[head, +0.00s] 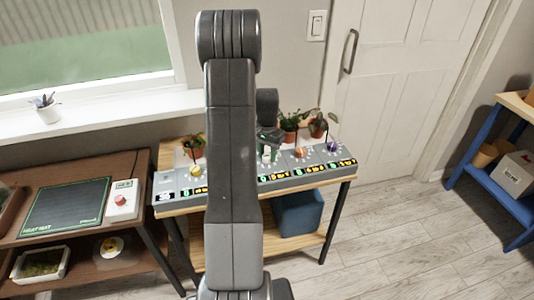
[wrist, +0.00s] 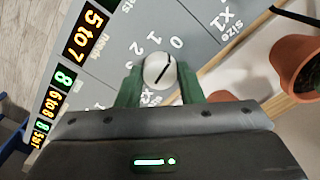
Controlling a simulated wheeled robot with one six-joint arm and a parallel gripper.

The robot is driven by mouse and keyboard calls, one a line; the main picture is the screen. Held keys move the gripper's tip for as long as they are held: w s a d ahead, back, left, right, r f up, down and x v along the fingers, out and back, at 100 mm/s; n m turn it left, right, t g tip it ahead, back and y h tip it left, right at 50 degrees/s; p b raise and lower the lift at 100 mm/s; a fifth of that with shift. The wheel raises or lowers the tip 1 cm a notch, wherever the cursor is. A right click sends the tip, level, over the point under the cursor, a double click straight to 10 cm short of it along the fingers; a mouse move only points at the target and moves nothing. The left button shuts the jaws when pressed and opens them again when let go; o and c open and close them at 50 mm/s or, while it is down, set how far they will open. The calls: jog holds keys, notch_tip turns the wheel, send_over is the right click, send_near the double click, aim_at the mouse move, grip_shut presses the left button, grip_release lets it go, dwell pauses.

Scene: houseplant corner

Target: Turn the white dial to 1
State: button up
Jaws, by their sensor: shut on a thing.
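The white dial (wrist: 158,71) sits on a grey panel between the two green fingers of my gripper (wrist: 159,82), which is shut on it. The dial's dark pointer line slants up and right, towards the printed 0. The numbers 1, 2 and 3 follow to the left of the 0 around the dial. In the head view the white dial (head: 266,157) shows small on the sloped control panel (head: 282,169), with my gripper (head: 268,146) just above it, partly hidden by my arm.
An orange knob (head: 301,153) and a purple knob (head: 333,147) are to the right on the panel, a yellow knob (head: 197,171) to the left. Potted plants (head: 289,122) stand behind the panel. A terracotta pot (wrist: 297,66) is close to my gripper's right in the wrist view.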

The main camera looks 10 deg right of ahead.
aim_at(267, 156)
jog(key=n, duration=0.3)
jog(key=shift+n+b, duration=0.35)
jog(key=shift+n, duration=1.95)
jog(key=o, duration=1)
jog(key=shift+r, duration=0.1)
notch_tip(267, 156, up, 14)
jog(key=shift+f, duration=0.25)
